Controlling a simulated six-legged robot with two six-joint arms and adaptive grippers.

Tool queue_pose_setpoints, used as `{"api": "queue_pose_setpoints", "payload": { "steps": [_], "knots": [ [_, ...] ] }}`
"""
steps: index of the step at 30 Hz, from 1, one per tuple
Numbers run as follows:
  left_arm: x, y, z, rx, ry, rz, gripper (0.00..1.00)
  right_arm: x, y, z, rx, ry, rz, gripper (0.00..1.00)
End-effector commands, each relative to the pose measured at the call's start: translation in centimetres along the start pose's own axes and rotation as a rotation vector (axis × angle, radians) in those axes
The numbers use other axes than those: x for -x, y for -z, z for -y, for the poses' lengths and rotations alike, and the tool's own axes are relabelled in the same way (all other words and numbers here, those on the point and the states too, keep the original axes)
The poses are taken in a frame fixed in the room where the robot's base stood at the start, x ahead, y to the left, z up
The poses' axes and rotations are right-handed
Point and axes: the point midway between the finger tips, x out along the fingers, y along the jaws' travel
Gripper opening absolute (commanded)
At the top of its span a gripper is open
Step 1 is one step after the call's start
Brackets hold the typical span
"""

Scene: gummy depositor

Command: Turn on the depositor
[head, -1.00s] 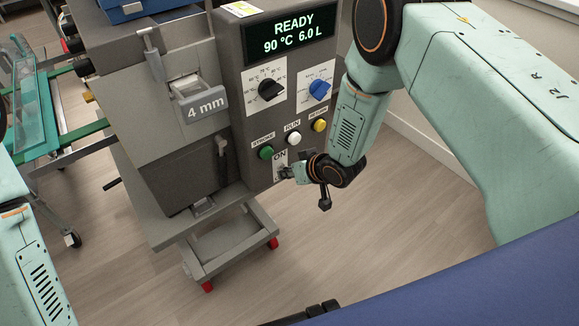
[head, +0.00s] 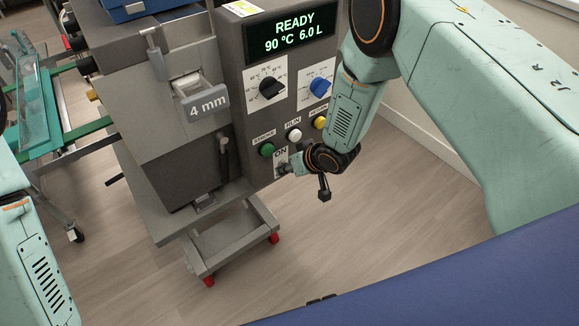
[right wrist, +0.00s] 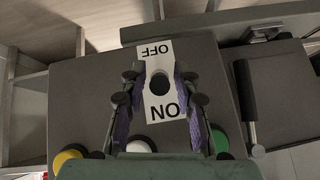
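The depositor (head: 180,110) is a grey machine whose lit display (head: 290,38) reads "READY 90 °C 6.0 L". Low on its panel is a white ON/OFF plate (head: 281,156). In the right wrist view, this plate (right wrist: 165,104) has a dark round switch (right wrist: 160,83) in its middle, between the OFF and ON words; its tilt is unclear. My right gripper (right wrist: 161,88) is open, with one purple-padded finger on each side of the switch. In the head view, the right gripper (head: 286,168) is at the plate and partly covers it. My left gripper is out of view.
Above the plate are green (head: 266,149), white (head: 294,135) and yellow (head: 319,122) buttons. A black dial (head: 268,88) and a blue dial (head: 319,87) sit higher. A conveyor frame (head: 60,120) stands at left.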

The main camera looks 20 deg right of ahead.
Motion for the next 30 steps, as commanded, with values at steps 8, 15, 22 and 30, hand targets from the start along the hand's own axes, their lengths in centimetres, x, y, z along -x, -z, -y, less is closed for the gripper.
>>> {"api": "queue_pose_setpoints", "payload": {
  "steps": [8,15,22,30],
  "knots": [
    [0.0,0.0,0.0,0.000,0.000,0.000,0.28,0.0,0.0,0.0,0.000,0.000,-0.001,0.40],
    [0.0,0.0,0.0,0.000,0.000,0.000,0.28,0.9,0.1,-0.1,-0.001,0.000,-0.001,0.40],
    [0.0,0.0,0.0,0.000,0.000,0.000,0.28,4.5,0.1,-0.1,-0.002,-0.001,-0.002,0.40],
    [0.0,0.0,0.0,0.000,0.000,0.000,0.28,9.2,0.1,0.0,-0.004,0.000,-0.002,0.40]
  ]
}}
